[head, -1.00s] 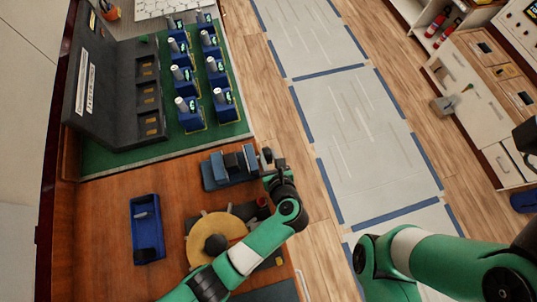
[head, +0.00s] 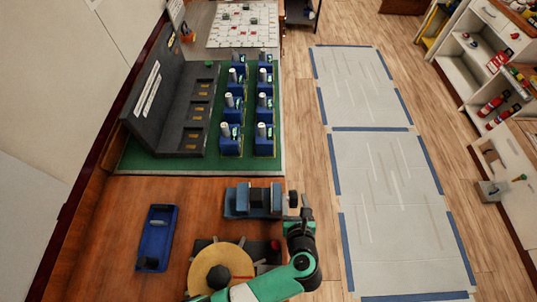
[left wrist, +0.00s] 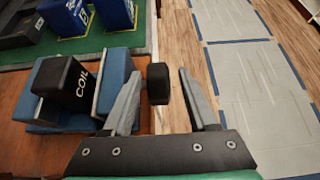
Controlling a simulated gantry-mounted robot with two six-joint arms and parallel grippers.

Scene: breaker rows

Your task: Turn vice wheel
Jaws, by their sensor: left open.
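The blue vice (head: 237,201) sits on the wooden bench near its right edge, with a dark block marked COIL (left wrist: 65,78) between its jaws. The vice's black wheel (left wrist: 157,84) sticks out on its right side, past the bench edge, and shows small in the head view (head: 293,199). My left gripper (left wrist: 160,76) is open, with one finger on each side of the wheel and a gap on the right side. I cannot tell whether the left finger touches the wheel. My right gripper is out of view.
A round tan disc machine (head: 218,268) stands just in front of the vice, near my left arm. A blue tray (head: 157,240) lies to the left. Behind, a green mat (head: 150,166) holds blue breakers (head: 231,140) in rows. Floor beyond the bench edge is open.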

